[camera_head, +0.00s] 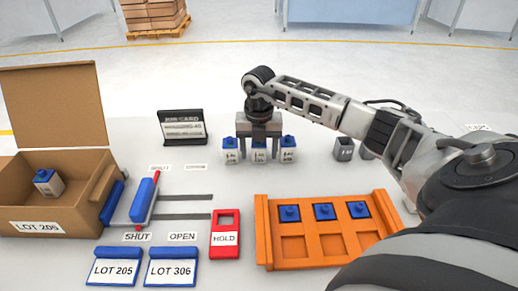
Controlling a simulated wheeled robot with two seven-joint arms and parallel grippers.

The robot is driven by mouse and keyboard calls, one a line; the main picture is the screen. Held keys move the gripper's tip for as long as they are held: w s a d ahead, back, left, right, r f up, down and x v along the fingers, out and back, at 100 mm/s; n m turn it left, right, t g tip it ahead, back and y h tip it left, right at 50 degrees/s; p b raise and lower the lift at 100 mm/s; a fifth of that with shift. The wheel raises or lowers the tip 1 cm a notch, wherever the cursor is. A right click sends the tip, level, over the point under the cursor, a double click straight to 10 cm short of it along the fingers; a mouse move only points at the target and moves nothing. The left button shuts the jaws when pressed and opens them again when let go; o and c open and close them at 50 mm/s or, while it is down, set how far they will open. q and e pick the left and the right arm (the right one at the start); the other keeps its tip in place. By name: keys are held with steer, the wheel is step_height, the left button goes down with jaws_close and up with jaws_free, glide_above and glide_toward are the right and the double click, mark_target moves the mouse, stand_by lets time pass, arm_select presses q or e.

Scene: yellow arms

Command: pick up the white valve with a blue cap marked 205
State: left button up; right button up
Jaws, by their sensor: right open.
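Three white valves with blue caps stand in a row at the table's middle: a left one (230,152), a middle one (259,154) and a right one (288,153). Their small printed marks are too small to read surely. My right gripper (259,136) points down over the middle valve, its open fingers about at cap height on either side. I cannot tell whether they touch anything. Another white valve with a blue cap (47,183) sits in the open cardboard box (50,228) marked LOT 206. My left gripper is not in view.
An orange tray (262,232) holds blue-capped pieces in its back compartments. A red HOLD frame (225,241), LOT 205 (113,270) and LOT 306 (171,270) plates, and a blue-handled slider (144,201) lie left. A black card stand (182,128) is behind; a grey cup (343,149) is right.

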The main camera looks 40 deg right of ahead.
steer(key=c, duration=1.1)
steer(key=shift+r, duration=0.15)
